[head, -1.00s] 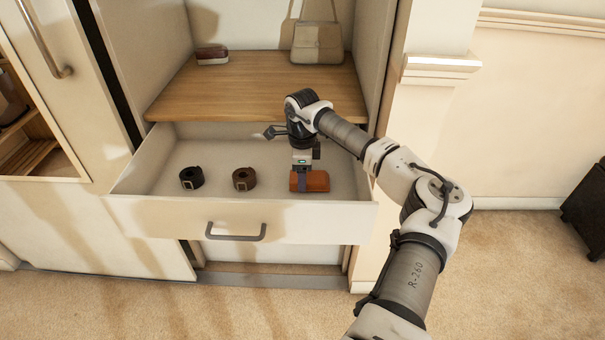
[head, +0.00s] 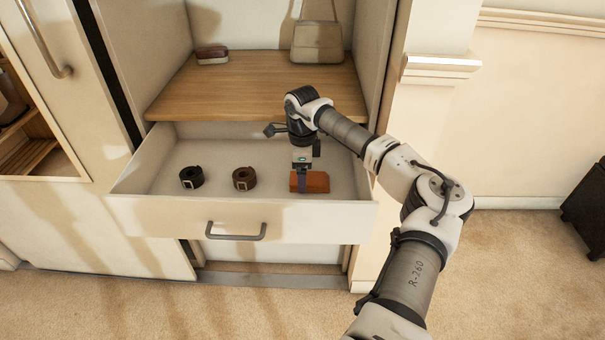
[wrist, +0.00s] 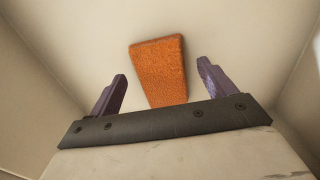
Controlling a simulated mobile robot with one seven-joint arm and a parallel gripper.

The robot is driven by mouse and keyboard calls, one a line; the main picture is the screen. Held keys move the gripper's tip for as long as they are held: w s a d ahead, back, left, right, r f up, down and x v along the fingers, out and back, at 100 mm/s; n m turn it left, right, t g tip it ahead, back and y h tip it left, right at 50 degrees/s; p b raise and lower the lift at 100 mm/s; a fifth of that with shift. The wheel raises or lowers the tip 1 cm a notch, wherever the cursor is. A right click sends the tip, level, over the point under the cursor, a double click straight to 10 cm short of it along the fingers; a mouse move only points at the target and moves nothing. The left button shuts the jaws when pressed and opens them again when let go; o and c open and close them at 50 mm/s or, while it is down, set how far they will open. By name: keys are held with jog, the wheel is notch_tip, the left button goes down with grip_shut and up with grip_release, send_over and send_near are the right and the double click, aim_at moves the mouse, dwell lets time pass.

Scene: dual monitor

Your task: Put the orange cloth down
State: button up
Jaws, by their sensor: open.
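The orange cloth (head: 316,182), a folded block, lies in the right part of the open drawer (head: 165,215). My gripper (head: 303,188) is just above and over the cloth in the head view, pointing down, and hides part of its left side. In the wrist view the cloth (wrist: 158,72) shows between the two purple fingers of my gripper (wrist: 163,85). The fingers are spread wide, with a gap on each side of the cloth.
A black rolled belt (head: 191,178) and a brown rolled belt (head: 244,179) sit in the drawer to the left. A wooden shelf (head: 240,95) above holds a handbag (head: 318,43) and a brown-and-white item (head: 212,54). The drawer walls are close on the right.

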notch_tip(320, 180, up, 11)
dwell(0.3)
jog(key=shift+a, duration=0.1)
